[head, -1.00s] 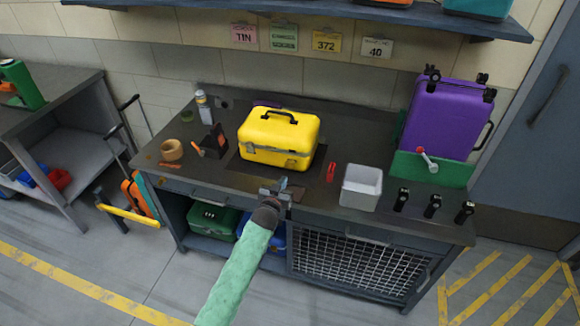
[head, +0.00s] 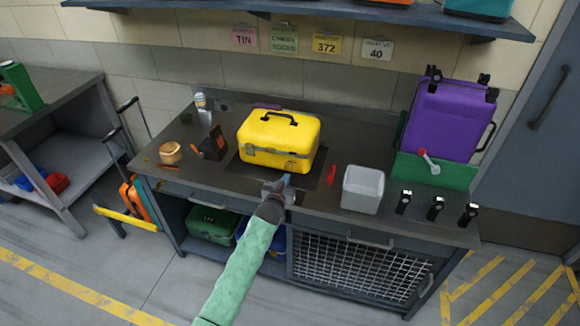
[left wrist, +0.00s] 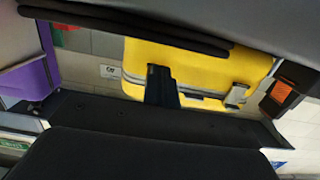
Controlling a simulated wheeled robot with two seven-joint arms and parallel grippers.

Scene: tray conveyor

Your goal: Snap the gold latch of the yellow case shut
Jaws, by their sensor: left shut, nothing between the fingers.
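The yellow case (head: 280,130) stands closed-looking on the workbench, handle on top, and its front also shows in the left wrist view (left wrist: 195,65). A small pale metal latch (left wrist: 236,95) is on the case front in the left wrist view; its colour and whether it is snapped shut are unclear. My left gripper (head: 283,182) is shut and empty, low in front of the case. In the left wrist view its dark fingers (left wrist: 160,75) overlap the case front, to the left of that latch. I cannot tell whether they touch the case. My right gripper is not in view.
A white bin (head: 362,188) and a red item (head: 331,175) are right of the case. A black and orange tool (head: 213,145) and a tape roll (head: 171,152) are left. A purple suitcase (head: 447,120) stands at the back right. Several black-handled items line the right front.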

